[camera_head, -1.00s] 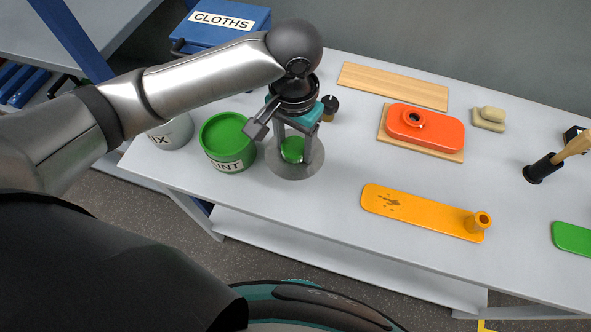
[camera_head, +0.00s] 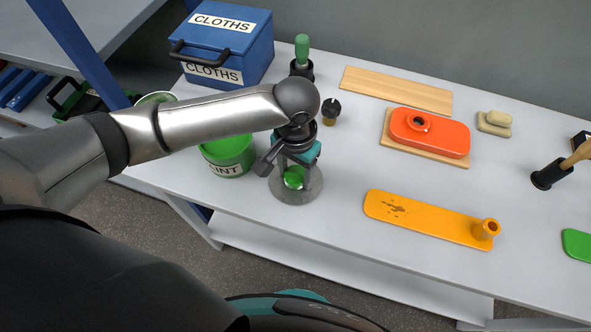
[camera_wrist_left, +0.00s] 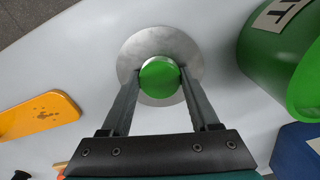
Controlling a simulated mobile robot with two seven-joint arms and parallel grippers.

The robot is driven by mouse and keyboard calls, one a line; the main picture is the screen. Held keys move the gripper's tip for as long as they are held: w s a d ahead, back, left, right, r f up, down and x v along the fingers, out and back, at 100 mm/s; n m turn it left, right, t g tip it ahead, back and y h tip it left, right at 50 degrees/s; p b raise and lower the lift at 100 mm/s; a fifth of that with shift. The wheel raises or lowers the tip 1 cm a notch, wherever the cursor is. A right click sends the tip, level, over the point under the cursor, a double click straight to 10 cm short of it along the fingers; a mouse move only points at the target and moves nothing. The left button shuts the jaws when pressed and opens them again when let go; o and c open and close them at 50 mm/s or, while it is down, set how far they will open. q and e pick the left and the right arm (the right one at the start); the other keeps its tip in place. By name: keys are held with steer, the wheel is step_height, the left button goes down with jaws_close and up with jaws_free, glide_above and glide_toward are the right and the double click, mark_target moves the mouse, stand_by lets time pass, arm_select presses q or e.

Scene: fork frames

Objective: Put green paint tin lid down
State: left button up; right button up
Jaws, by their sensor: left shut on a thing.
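The lid is a grey round disc (camera_head: 298,196) with a green knob (camera_head: 293,177) on top. It is level, over the white table just right of the green paint tin (camera_head: 230,152). My left gripper (camera_head: 295,178) points down from above and is shut on the knob. In the left wrist view the fingers (camera_wrist_left: 160,80) stand at both sides of the knob (camera_wrist_left: 159,75), with the grey disc (camera_wrist_left: 135,48) around it. I cannot tell whether the disc touches the table. My arm hides part of the tin's top. My right gripper is not in view.
A blue CLOTHS box (camera_head: 225,45) stands behind my arm. A green-handled tool (camera_head: 302,52) and a small dark knob (camera_head: 330,108) are behind the gripper. To the right lie an orange-yellow board (camera_head: 425,217) and a red block (camera_head: 428,132). Table between lid and board is bare.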

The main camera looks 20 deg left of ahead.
mark_target(296, 175)
arm_select(q)
steer(key=o, duration=1.4)
steer(key=shift+f, duration=0.1)
steer(key=shift+r, duration=0.25)
step_height(296, 175, up, 12)
steer(key=p, duration=0.3)
steer(key=shift+f, duration=0.1)
